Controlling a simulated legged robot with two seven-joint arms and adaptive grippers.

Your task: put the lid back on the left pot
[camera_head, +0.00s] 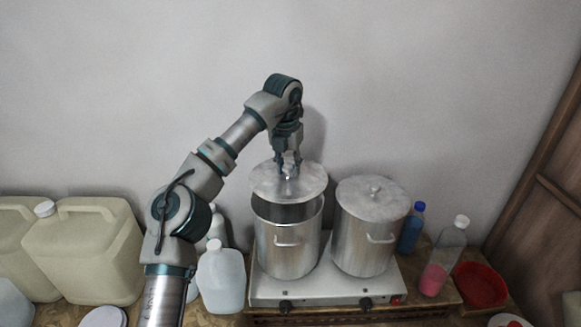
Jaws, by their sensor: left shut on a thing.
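The left pot (287,250) is a tall silver metal pot standing on the left side of a double hot plate. Its round metal lid (262,186) is above the pot's mouth, with a dark gap between lid and rim at the front. My left gripper (288,168) is shut on the lid's knob from above. The gripper hides part of the lid and knob. The right pot (360,246) stands beside it with its own lid (372,200) on. My right gripper is not in view.
The hot plate (325,288) has two dark knobs in front. White jugs (221,277) and large beige canisters (85,255) stand to the left. A blue bottle (411,230), a bottle with pink liquid (442,257) and a red bowl (481,284) are on the right. A wall is behind.

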